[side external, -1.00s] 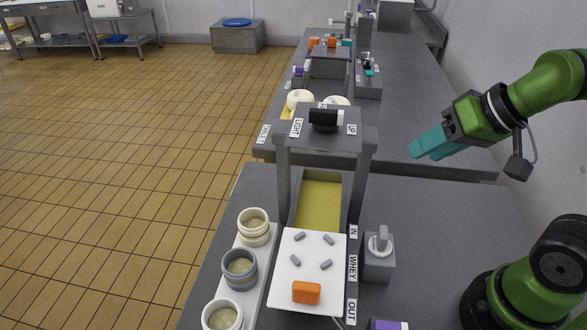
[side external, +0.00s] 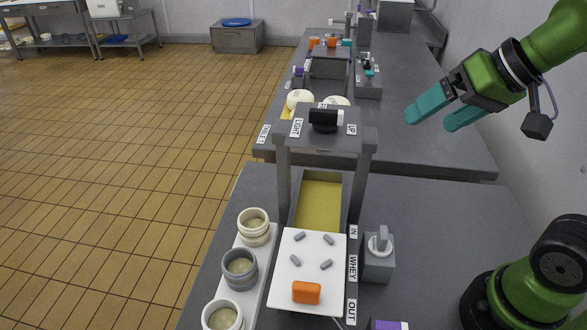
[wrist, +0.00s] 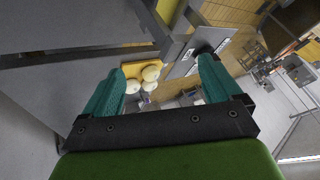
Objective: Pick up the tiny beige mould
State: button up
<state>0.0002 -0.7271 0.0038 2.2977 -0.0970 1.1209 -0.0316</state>
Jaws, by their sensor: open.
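Three round moulds stand in a row on a pale board at the left of the near table in the side external view. The far one is a small beige mould (side external: 253,224), the middle one is a grey mould (side external: 239,266), and the near one is an off-white mould (side external: 222,316). Each has pale contents inside. My gripper (side external: 430,121) is open and empty, with teal fingers, high above the tables at the right. It is well apart from the moulds. The open fingers also show in the wrist view (wrist: 162,66), where I cannot make out these moulds.
A grey frame (side external: 322,140) straddles a yellow-floored channel (side external: 321,200). A white plate (side external: 310,277) with small grey pegs and an orange block (side external: 306,292) lies in front. A grey device (side external: 378,262) stands right of it. The near table's right side is mostly clear.

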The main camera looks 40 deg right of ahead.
jog(key=w+a+r+n+g, duration=0.3)
jog(key=w+a+r, duration=0.1)
jog(key=w, duration=0.3)
jog(key=n+g+h, duration=0.2)
jog(key=n+g, duration=0.2)
jog(key=n, duration=0.1)
send_over(252, 226)
notch_tip(252, 226, down, 5)
notch_tip(252, 226, down, 25)
jog(key=shift+f, duration=0.1)
jog(key=c, duration=1.1)
